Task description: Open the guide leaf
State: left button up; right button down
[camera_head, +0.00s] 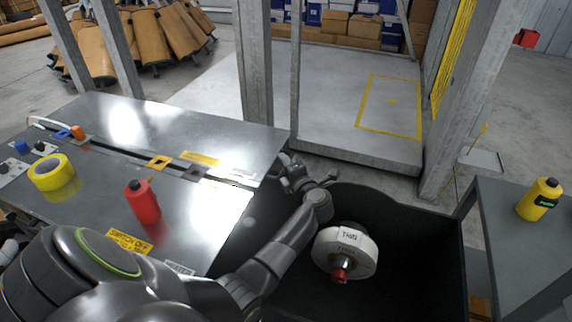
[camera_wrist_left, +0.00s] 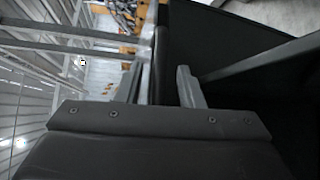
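I cannot tell for sure which part is the guide leaf. A shiny metal bench top (camera_head: 200,125) with a long dark slot lies at the left. My left arm reaches across its front right corner. My left gripper (camera_head: 290,178) is at the right end of the bench, close to the bench edge and the black bin (camera_head: 415,215), and small in the head view. In the left wrist view the two fingers of the left gripper (camera_wrist_left: 160,88) stand apart, with a dark upright edge behind the gap. I see nothing clearly held. My right gripper is out of view.
A white roll marked with text (camera_head: 345,252) lies in the bin. A red bottle (camera_head: 143,203) and yellow tape (camera_head: 52,173) stand on the bench. A yellow bottle (camera_head: 539,199) stands on the grey side table (camera_head: 510,245). Metal posts (camera_head: 253,60) rise behind the bench.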

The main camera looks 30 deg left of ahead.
pick_arm(q)
grip_shut()
dwell(0.4)
jog(key=shift+r, duration=0.1)
